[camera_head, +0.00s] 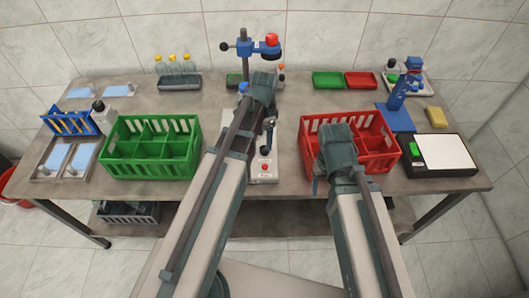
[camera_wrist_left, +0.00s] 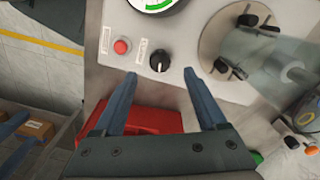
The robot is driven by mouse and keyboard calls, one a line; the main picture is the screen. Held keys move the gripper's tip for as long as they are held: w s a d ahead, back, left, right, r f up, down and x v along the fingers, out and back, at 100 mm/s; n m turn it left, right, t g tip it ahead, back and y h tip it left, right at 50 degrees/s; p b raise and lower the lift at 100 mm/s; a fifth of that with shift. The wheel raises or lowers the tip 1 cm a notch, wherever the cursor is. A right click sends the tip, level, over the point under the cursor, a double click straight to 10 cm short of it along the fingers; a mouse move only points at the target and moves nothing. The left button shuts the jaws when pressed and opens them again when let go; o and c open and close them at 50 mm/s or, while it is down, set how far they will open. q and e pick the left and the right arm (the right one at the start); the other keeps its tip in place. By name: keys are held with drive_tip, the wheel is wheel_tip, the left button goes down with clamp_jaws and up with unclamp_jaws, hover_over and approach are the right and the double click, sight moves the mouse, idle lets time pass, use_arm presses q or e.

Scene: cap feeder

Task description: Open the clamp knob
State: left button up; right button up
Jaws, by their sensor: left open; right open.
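A stand with a blue clamp (camera_head: 258,48) and a red knob (camera_head: 272,39) rises at the back middle of the table in the head view. My left gripper (camera_head: 262,88) is in front of it, lower down, its fingers mostly hidden by the arm. In the left wrist view my left gripper (camera_wrist_left: 160,73) is open and empty. A black rotary knob (camera_wrist_left: 159,61) on a pale panel shows between its fingertips, with no visible contact. I cannot tell which knob is the clamp's. My right gripper (camera_head: 335,150) is over the red crate, its fingers hidden.
A green crate (camera_head: 111,143) stands left, a red crate (camera_head: 390,158) right. In the left wrist view a red button (camera_wrist_left: 122,46) is left of the black knob. A round plate (camera_wrist_left: 212,42) with small black knobs is right, under a clear vessel.

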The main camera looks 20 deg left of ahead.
sight(264, 148)
use_arm(q)
wheel_tip(264, 148, down, 6)
drive_tip(key=b, duration=0.4)
drive_tip(key=shift+r, duration=0.25)
drive_tip(key=shift+c, duration=0.2)
clamp_jaws()
